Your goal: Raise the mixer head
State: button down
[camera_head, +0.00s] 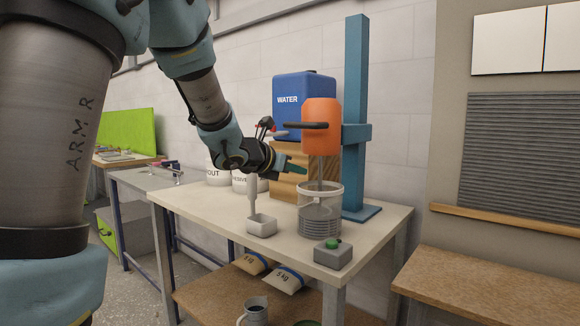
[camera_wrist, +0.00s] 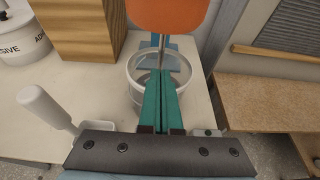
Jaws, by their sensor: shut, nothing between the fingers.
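The mixer head (camera_head: 322,125) is an orange block with a dark handle bar (camera_head: 305,125) pointing left. It is carried on a blue upright column (camera_head: 354,120). Its thin shaft reaches down into a clear bucket (camera_head: 320,215) on the table, which also shows in the wrist view (camera_wrist: 136,75). My gripper (camera_head: 300,168) is just left of the shaft, below the mixer head and handle. In the wrist view my gripper's teal fingers (camera_wrist: 160,85) are together and empty, pointing at the shaft, with the orange head (camera_wrist: 168,14) above them.
A grey box with a green button (camera_head: 333,252) stands at the table's front. A white scoop (camera_head: 261,224) lies left of the bucket. A blue water container (camera_head: 298,100) sits on a wooden block (camera_head: 288,182) behind. White tubs stand at the back left.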

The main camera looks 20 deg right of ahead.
jog(key=d+p, duration=0.1)
jog(key=w+d+r+p, duration=0.2)
jog(key=d, duration=0.1)
jog(key=shift+w, duration=0.1)
jog(key=shift+r, duration=0.2)
jog(key=shift+r, duration=0.1)
